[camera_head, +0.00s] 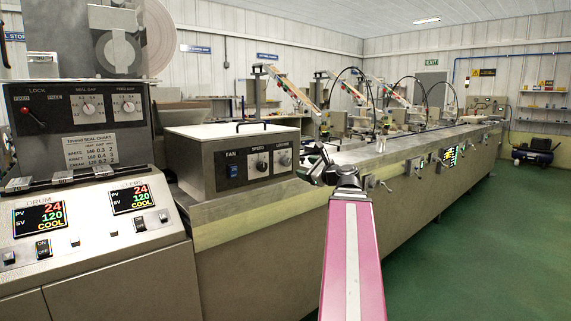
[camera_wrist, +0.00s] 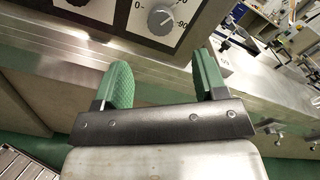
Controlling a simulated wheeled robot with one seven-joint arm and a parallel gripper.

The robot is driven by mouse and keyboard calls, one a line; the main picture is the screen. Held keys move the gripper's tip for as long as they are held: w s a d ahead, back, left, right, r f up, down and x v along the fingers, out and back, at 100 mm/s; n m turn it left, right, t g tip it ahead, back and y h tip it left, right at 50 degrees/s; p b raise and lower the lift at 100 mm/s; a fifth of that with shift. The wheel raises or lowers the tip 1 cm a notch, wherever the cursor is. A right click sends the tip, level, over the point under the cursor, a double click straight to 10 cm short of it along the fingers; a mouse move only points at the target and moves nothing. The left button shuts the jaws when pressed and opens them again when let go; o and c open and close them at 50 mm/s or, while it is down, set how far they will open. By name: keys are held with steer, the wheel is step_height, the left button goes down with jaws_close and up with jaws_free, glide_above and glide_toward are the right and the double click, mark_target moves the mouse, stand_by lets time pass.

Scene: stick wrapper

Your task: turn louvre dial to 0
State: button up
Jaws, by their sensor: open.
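The louvre dial (camera_head: 284,160) is the right-hand knob on the front panel of a grey metal box. It also shows as a round grey knob (camera_wrist: 161,19) at the top of the wrist view, with 0 marked on its left and 90 on its right. I cannot clearly tell where its pointer stands. My gripper (camera_head: 318,166) is just right of the box in the head view. In the wrist view my gripper (camera_wrist: 163,78) has its two green-padded fingers spread apart and empty, below the dial and not touching it.
A speed dial (camera_head: 258,164) and a fan switch (camera_head: 234,171) share the panel. A metal ledge (camera_wrist: 55,38) runs below the panel. A heater console (camera_head: 85,215) stands at the left. A long machine bench (camera_head: 420,150) stretches back right; green floor (camera_head: 480,240) lies clear beside it.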

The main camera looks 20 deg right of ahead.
mark_target(288, 162)
steer(key=x, duration=1)
steer(key=shift+w+a, duration=0.1)
steer(key=shift+w, duration=0.25)
steer(key=c, duration=0.9)
